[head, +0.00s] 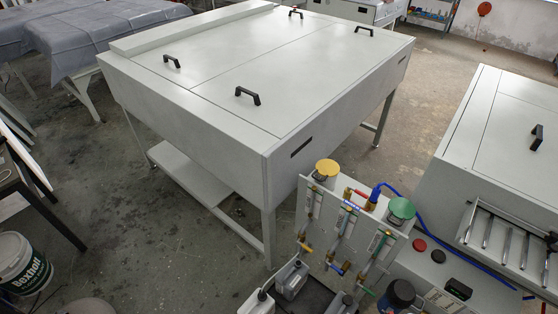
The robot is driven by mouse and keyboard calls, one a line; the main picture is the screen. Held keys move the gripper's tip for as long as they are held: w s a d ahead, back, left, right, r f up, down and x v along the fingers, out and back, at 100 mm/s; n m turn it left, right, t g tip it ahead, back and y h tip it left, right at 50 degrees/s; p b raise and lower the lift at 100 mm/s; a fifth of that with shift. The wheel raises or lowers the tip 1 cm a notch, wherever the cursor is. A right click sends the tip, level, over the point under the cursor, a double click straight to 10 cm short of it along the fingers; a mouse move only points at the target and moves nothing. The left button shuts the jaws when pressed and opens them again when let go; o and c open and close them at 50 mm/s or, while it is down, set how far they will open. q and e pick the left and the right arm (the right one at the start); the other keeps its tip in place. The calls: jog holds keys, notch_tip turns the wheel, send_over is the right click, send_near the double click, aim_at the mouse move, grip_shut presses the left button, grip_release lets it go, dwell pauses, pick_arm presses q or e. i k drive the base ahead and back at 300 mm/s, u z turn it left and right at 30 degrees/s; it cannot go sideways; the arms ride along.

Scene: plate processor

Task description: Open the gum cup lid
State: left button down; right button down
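Two round lids sit on top of a grey upright panel (346,232) at the lower right of centre in the head view. One is a yellow lid (327,168) on a cup-like fitting, at the panel's left end. The other is a green lid (402,208) at its right end. Both look closed and level. I cannot tell from the small labels which one is the gum cup lid. Neither of my grippers shows in the head view.
A large grey processor table (262,75) with black handles stands behind the panel. Another grey unit (513,150) is at right. Blue hose (439,243), valves and red and black knobs surround the panel. A white bucket (22,263) stands at left. The floor between is clear.

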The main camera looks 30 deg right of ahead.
aim_at(327, 169)
jog(key=z, duration=1.25)
jog(key=k, duration=0.15)
jog(key=z, duration=0.95)
